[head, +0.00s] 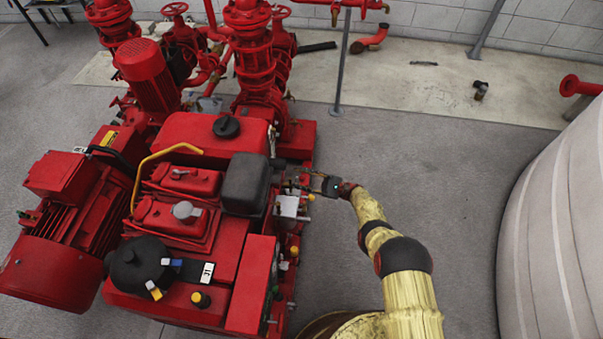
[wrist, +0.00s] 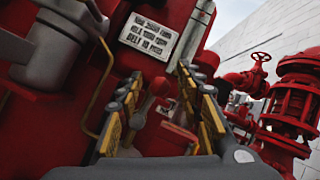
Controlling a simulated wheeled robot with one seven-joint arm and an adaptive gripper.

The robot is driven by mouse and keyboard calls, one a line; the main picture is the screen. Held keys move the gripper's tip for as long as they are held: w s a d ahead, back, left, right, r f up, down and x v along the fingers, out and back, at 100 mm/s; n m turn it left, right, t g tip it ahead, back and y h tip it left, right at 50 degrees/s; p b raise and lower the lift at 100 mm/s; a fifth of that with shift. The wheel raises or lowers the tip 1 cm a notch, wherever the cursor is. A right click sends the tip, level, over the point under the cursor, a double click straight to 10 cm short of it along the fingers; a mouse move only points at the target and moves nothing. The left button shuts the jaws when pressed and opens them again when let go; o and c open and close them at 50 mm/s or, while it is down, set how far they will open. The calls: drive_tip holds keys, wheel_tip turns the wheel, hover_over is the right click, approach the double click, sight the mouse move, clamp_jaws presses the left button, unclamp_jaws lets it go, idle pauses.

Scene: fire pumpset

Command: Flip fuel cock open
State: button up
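My gripper (head: 308,182) is at the right side of the red pump engine in the head view, beside the dark grey box. In the wrist view my gripper (wrist: 160,78) is open, with one finger on each side of the picture's middle.
The red engine block (head: 205,140) fills the space left of my gripper. A white label plate (wrist: 147,36) is on the red panel ahead. Red valves and pipes (wrist: 290,110) stand to the right in the wrist view. The grey floor (head: 450,180) right of the engine is clear.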

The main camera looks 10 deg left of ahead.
sight(302, 176)
drive_tip(key=shift+r, duration=4.9)
